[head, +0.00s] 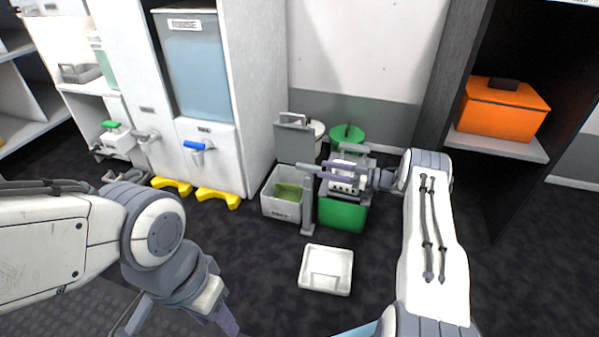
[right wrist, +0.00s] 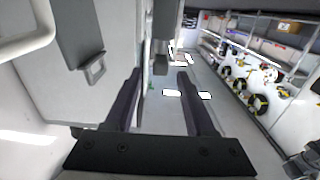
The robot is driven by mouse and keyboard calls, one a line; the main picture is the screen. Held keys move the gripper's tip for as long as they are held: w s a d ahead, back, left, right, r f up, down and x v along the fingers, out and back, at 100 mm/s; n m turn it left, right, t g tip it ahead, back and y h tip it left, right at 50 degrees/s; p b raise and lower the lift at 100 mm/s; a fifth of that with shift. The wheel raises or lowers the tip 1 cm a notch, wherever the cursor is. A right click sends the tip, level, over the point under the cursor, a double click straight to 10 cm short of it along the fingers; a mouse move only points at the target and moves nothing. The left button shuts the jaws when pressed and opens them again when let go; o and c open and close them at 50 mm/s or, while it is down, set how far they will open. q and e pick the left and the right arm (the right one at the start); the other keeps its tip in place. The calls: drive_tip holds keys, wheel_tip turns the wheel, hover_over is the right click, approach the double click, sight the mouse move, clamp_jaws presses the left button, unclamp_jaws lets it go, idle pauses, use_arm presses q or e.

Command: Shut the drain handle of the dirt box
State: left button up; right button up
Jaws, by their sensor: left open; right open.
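A grey open-topped box (head: 283,208) with a small label, too small to read surely, stands on the floor with a green thing inside; it looks like the dirt box. A grey upright post (head: 308,205) stands at its right front edge. I cannot make out the drain handle for sure. My right gripper (head: 318,169) is open and level, pointing left above the box's right side, beside the post top. In the right wrist view a dark grey upright piece (right wrist: 162,35) shows beyond the open fingers. My left gripper (head: 182,317) is open and empty, low at the front.
A green bin (head: 343,215) stands under my right gripper's body. A white tray (head: 326,270) lies on the floor in front. A white cabinet with a blue-handled tap (head: 197,147) and yellow feet stands left. An orange box (head: 503,108) sits on a shelf at right.

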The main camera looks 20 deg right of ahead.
sight(299, 164)
drive_tip(key=b+x, duration=0.4)
drive_tip(key=x, duration=0.4)
drive_tip(key=shift+w+a+f, duration=0.1)
drive_tip(key=shift+w+a, duration=0.15)
drive_tip(key=shift+a, duration=0.05)
drive_tip(key=shift+w+a, duration=0.3)
drive_tip(key=shift+a, duration=0.1)
clamp_jaws()
